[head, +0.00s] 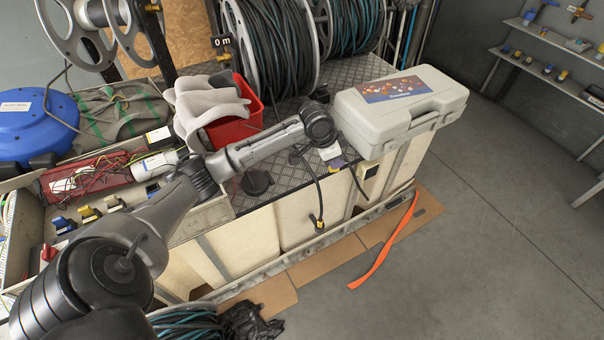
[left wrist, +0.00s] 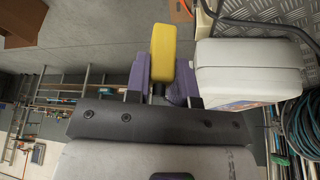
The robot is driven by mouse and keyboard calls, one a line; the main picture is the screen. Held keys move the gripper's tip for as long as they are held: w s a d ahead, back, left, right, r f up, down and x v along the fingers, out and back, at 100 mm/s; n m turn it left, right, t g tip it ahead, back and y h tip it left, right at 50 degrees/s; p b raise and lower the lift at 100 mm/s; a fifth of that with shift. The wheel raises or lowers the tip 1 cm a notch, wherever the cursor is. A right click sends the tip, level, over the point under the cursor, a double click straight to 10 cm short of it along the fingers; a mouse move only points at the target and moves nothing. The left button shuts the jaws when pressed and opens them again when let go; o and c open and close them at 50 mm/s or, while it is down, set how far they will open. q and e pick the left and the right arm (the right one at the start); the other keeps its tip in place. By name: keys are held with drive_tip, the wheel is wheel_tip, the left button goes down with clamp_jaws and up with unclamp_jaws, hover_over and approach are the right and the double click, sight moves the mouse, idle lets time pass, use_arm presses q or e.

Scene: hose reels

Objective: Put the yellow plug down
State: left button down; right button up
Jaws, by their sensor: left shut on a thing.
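My left gripper (left wrist: 160,68) has purple fingers shut on a yellow plug (left wrist: 163,50), which sticks out beyond the fingertips in the left wrist view. In the head view my left gripper (head: 335,160) is small, by the front edge of the metal checker-plate deck (head: 281,118), left of the grey case. The plug is hardly visible there, and I cannot tell whether it touches the deck. A black cable with a yellow-and-black end (head: 319,223) hangs down the front of the bench. My right gripper is not in view.
The grey case (head: 400,105) stands close to the right of the gripper and looms large in the left wrist view (left wrist: 249,77). A red bin (head: 236,122) with grey pieces and hose reels (head: 277,45) stand behind. An orange strip (head: 385,240) lies on the floor.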

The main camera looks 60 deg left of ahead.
use_arm(q)
drive_tip(key=shift+m, duration=0.3)
drive_tip(key=s+a+f+b, duration=0.1)
drive_tip(key=a+f+b, duration=0.1)
drive_tip(key=a, duration=0.3)
drive_tip(key=s+a+f+b, duration=0.1)
drive_tip(key=a+f, duration=0.4)
drive_tip(key=a, duration=0.1)
drive_tip(key=s+a+f+b, duration=0.1)
drive_tip(key=a+f+b, duration=0.1)
drive_tip(key=a+f, duration=0.2)
drive_tip(key=shift+s+a+f+b, duration=0.1)
drive_tip(key=shift+s+a+b, duration=0.05)
drive_tip(key=shift+a, duration=0.45)
drive_tip(key=shift+s+a+f+b, duration=0.1)
drive_tip(key=shift+s+a+b, duration=0.05)
drive_tip(key=shift+a, duration=0.4)
wheel_tip(320, 180, down, 4)
drive_tip(key=shift+r+b, duration=0.25)
drive_tip(key=shift+b, duration=0.6)
drive_tip(key=shift+f, duration=0.2)
drive_tip(key=shift+f, duration=0.15)
drive_tip(key=c, duration=1)
unclamp_jaws()
drive_tip(key=p+v, duration=0.4)
drive_tip(key=v, duration=0.8)
drive_tip(key=shift+a, duration=0.15)
